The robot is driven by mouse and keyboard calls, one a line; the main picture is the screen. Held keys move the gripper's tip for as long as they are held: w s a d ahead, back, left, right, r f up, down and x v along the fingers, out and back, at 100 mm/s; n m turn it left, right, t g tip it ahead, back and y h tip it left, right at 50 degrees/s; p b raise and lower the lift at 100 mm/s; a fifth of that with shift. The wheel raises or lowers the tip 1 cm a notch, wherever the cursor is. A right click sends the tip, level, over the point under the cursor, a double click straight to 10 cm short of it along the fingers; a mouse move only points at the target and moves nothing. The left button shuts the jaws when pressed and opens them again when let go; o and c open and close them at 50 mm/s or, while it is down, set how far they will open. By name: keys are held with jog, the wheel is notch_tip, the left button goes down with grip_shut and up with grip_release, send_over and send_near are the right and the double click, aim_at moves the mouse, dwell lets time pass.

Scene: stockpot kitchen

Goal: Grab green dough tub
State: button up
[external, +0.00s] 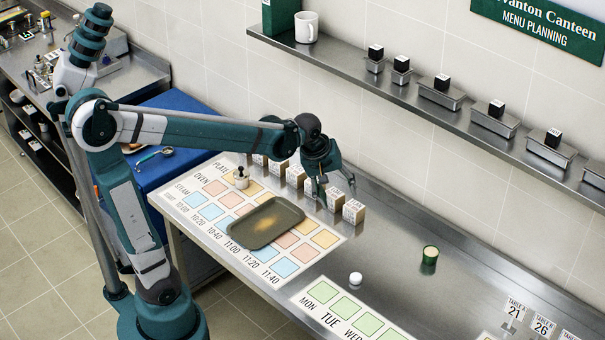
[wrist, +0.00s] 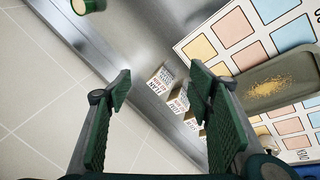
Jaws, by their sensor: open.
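The green dough tub (external: 429,256) is a small dark green cylinder with a pale top, standing upright on the steel counter right of the planning sheet. In the wrist view the tub (wrist: 88,5) shows at the top left, cut by the frame edge. My gripper (external: 335,190) is above the back of the counter, over the row of small printed boxes, well left of the tub. In the wrist view my gripper (wrist: 160,85) has its fingers wide apart with nothing held between them.
Several printed boxes (external: 354,211) stand along the wall beneath my gripper. A tray (external: 290,215) with yellowish crumbs lies on the coloured sheet. A white round piece (external: 355,278) is left of the tub. A steel shelf (external: 420,99) runs above. The counter around the tub is clear.

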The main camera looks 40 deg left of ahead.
jog(key=w+d+f+n+g+p, duration=0.25)
jog(key=w+d+n+p, duration=0.3)
jog(key=w+d, duration=0.65)
jog(key=n+g+p, duration=0.1)
jog(key=n+p, duration=0.4)
send_near(431, 251)
jog(key=shift+w+a+f, duration=0.1)
jog(key=shift+a+f, duration=0.1)
jog(key=shift+f, duration=0.3)
jog(key=shift+w+a+f, duration=0.1)
jog(key=shift+a+f, duration=0.1)
jog(key=shift+f, duration=0.25)
jog(key=shift+w+d+f+n+g, duration=0.1)
jog(key=shift+d+f+n+g, duration=0.15)
jog(key=shift+d+f, duration=0.25)
jog(key=shift+d+f, duration=0.15)
jog(key=shift+f, duration=1.05)
jog(key=shift+d+f, duration=0.2)
jog(key=shift+f, duration=1.1)
jog(key=shift+d+f, duration=0.2)
jog(key=shift+f, duration=1.1)
